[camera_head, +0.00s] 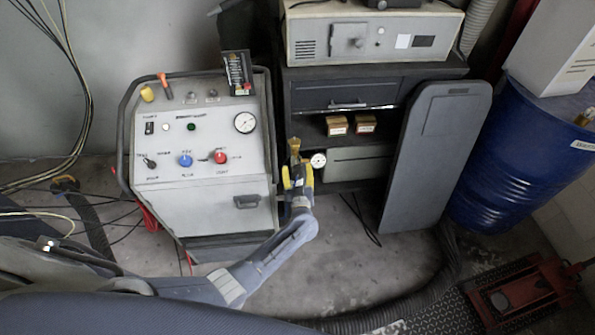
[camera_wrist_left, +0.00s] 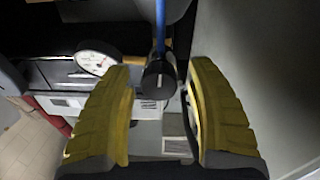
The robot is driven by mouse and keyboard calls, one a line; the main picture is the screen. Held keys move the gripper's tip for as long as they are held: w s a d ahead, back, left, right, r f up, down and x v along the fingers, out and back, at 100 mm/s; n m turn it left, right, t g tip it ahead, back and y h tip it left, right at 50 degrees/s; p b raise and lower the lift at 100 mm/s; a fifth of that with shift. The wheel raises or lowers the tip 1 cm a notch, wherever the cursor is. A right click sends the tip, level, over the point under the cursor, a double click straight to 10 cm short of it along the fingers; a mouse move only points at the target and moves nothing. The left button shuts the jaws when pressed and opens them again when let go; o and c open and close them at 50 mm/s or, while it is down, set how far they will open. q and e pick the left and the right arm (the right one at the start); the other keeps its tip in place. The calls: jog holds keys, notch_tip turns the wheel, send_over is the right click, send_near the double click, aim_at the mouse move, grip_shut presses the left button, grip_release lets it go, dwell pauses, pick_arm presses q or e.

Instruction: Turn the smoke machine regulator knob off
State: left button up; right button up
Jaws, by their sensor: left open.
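The smoke machine (camera_head: 205,210) is a grey and white wheeled cabinet with a sloped control panel, at left in the head view. In the left wrist view, a black round knob (camera_wrist_left: 157,84) with a white mark sits between the yellow fingers, with a blue tube behind it. A round white gauge (camera_wrist_left: 97,58) is beside it; a gauge also shows in the head view (camera_head: 318,160). My left gripper (camera_head: 297,168) is at the machine's right side, open around the knob, with gaps on both sides (camera_wrist_left: 165,88). In the head view the gripper hides the knob. My right gripper is out of view.
The panel has a black knob (camera_head: 149,162), a blue knob (camera_head: 185,160), a red knob (camera_head: 220,157) and a gauge (camera_head: 245,122). A dark cabinet (camera_head: 345,93) stands close on the right. A grey board (camera_head: 432,165) leans near a blue drum (camera_head: 520,150).

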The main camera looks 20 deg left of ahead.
pick_arm(q)
jog(key=shift+c, duration=0.4)
grip_shut()
